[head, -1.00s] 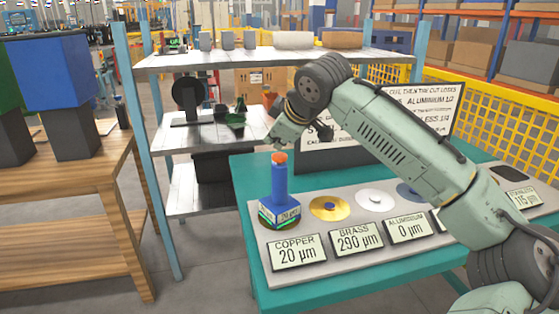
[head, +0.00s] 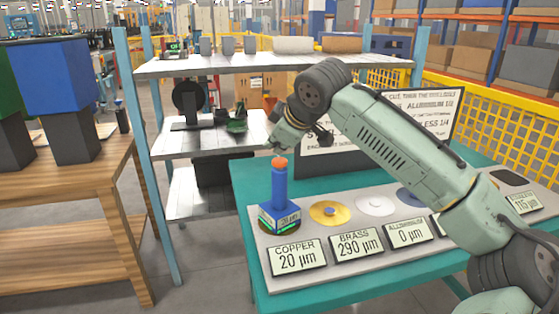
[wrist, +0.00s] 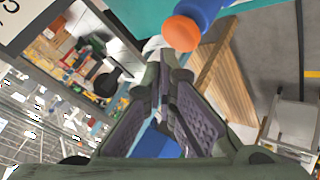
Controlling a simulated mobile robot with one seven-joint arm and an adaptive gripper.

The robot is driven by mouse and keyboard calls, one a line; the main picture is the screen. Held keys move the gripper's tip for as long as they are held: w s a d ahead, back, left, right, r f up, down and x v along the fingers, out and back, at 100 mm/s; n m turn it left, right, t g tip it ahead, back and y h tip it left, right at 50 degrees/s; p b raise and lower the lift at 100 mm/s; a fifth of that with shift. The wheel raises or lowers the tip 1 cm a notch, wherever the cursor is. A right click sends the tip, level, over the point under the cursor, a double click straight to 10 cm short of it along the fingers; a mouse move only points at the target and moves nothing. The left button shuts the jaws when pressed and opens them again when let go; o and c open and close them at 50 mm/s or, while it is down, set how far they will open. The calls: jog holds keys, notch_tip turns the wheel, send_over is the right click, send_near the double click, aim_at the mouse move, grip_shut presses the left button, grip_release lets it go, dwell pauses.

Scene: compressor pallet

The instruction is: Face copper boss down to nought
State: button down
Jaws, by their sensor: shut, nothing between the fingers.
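A blue tool (head: 279,190) with an orange top button stands upright over the copper boss, at the left end of the grey plate (head: 360,262). Its base carries a display reading 20 µm, and the copper card (head: 296,256) in front also reads 20 µm. The boss itself is mostly hidden under the tool. My gripper (head: 279,145) is just above the orange button (head: 279,162); I cannot tell in the head view whether it touches. In the wrist view the closed fingertips (wrist: 165,62) are beside the orange button (wrist: 181,33), with nothing between them.
To the right on the plate are a brass disc (head: 329,213), an aluminium disc (head: 375,205) and a partly hidden bluish disc. Cards read brass 290, aluminium 0 and, far right, 115 µm. A sign board (head: 430,115) stands behind. Shelves and a wooden bench (head: 85,175) are at left.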

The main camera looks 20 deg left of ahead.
aim_at(276, 161)
jog(key=shift+f, duration=0.1)
jog(key=shift+f, duration=0.35)
jog(key=shift+f+b, duration=0.4)
jog(key=shift+f, duration=0.3)
dwell(1.1)
jog(key=shift+r+p, duration=1.1)
jog(key=shift+r, duration=0.05)
notch_tip(276, 161, up, 5)
jog(key=p, duration=0.4)
jog(key=shift+p, duration=0.3)
dwell(0.6)
